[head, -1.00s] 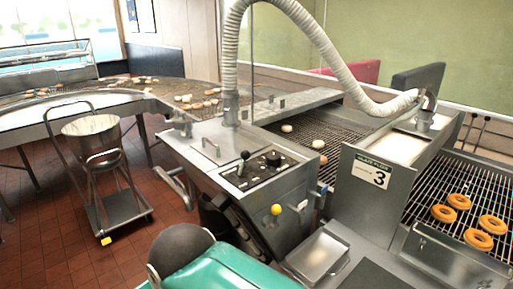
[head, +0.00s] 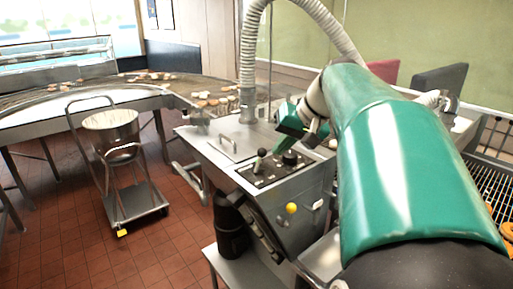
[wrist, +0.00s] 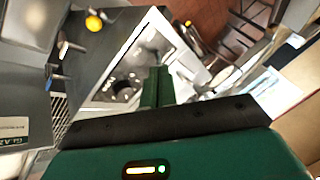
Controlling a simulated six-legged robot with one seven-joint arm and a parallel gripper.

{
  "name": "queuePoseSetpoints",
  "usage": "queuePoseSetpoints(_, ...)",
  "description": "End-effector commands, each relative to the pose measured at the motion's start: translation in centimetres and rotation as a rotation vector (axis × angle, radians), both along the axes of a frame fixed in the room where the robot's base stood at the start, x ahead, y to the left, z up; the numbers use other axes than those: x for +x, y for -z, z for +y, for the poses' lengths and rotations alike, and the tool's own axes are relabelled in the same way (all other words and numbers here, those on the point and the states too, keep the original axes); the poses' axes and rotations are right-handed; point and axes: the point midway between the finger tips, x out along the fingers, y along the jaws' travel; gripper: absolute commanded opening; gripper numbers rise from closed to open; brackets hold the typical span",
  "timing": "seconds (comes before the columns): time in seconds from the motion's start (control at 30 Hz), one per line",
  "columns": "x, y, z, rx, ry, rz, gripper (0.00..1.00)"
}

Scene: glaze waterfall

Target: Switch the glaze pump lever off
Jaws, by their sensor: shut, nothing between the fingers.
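A black-knobbed lever (head: 261,154) stands upright on the dark control panel (head: 262,179) on top of the grey metal cabinet. My gripper (head: 278,149) is over this panel, its green fingers pointing down, just right of the lever and close to the black dial (head: 290,158). I cannot tell whether it touches the lever. In the wrist view the closed fingers (wrist: 155,82) reach over the panel beside the dial (wrist: 121,88), with nothing held. A yellow knob (head: 291,208) is on the cabinet's front, also in the wrist view (wrist: 93,23). No lever label is readable.
A wheeled cart with a metal bucket (head: 112,130) stands on the tiled floor at left. A curved conveyor (head: 160,86) with doughnuts runs behind. A corrugated hose (head: 250,62) rises behind the panel. A wire rack (head: 485,180) is at right.

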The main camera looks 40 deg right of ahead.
Motion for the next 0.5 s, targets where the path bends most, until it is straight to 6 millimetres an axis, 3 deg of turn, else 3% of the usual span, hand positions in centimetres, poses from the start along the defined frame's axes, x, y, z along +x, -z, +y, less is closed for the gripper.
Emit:
queuePoseSetpoints(0.03,-0.8,-0.8,-2.9,0.0,0.044,-0.007,0.0)
queuePoseSetpoints(0.1,-1.8,-1.8,-5.4,-0.005,0.077,-0.02,0.0)
queuePoseSetpoints(0.2,-2.8,-2.7,-7.5,-0.011,0.104,-0.03,0.0)
queuePoseSetpoints(0.5,-3.1,-3.0,-7.9,-0.014,0.109,-0.036,0.0)
